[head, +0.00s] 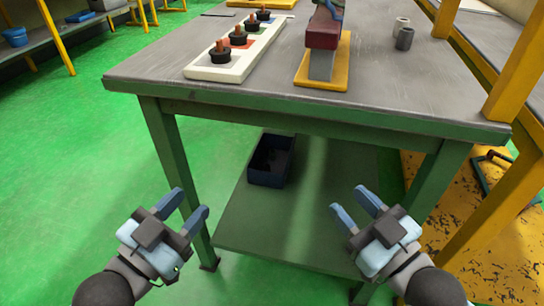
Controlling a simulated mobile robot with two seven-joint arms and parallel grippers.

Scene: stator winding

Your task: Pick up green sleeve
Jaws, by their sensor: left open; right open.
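I cannot make out a clearly green sleeve. Two small upright cylinders stand at the right of the bench top: a pale one (401,26) and a dark grey one (405,39), whose exact colour I cannot tell. My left gripper (191,201) is open and empty, in front of the bench at the lower left. My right gripper (348,200) is open and empty, in front of the bench at the lower right. Both appear lower in the picture than the bench top and touch none of the parts on it.
The bench top (380,90) holds a white tray (222,73) with several black-and-copper parts and a yellow-based fixture (341,74) with a dark red block. A dark blue bin (266,178) sits on the lower shelf (315,205). Yellow posts (520,75) stand at right.

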